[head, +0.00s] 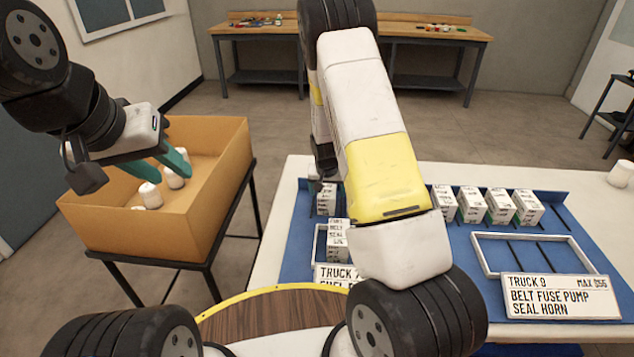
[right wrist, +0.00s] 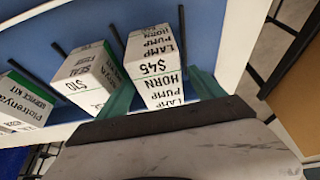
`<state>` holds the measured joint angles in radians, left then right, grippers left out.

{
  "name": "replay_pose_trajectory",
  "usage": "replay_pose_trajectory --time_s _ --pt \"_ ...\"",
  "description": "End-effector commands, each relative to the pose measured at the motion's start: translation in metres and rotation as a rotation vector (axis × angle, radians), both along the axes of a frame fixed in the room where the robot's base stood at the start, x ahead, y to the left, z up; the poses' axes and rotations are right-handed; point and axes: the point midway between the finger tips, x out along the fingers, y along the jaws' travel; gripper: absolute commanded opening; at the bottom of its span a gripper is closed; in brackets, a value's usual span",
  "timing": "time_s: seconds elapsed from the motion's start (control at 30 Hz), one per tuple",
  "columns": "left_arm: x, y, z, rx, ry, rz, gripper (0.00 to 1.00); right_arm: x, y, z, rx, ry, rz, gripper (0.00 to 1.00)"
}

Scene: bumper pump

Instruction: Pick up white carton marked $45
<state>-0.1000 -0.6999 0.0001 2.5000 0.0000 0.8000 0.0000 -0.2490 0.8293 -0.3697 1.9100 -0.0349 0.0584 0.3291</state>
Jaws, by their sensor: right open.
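The white carton marked $45 (right wrist: 152,66), also printed LAMP PUMP HORN, stands on the blue rack in the right wrist view, its text upside down. My right gripper (right wrist: 163,92) is open, its teal fingers on either side of the carton's near end; I cannot tell whether they touch it.
A $10 carton (right wrist: 90,74) and a Platrenya carton (right wrist: 28,98) stand beside it. More cartons (head: 500,207) line the blue rack (head: 460,245). The cardboard box (head: 90,225) holds white bottles (head: 150,195). A TRUCK 9 sign (head: 558,297) stands at the front right.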

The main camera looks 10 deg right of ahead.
Motion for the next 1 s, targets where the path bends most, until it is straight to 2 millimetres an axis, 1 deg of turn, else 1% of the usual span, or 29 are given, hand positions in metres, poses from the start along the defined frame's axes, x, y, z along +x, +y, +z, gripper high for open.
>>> replay_pose_trajectory --time_s 0.93,0.97,1.0 --pt "0.0000 0.0000 0.0000 0.000 0.000 0.000 0.36 -0.0002 0.0006 -0.0047 0.000 0.001 0.000 0.78" --pt "0.0000 0.0000 0.0000 0.000 0.000 0.000 0.36 -0.0002 0.0006 -0.0047 0.000 0.001 0.000 0.74" --pt "0.0000 0.0000 0.0000 0.000 0.000 0.000 0.36 -0.0001 0.0004 -0.0046 0.000 0.001 0.000 0.66"
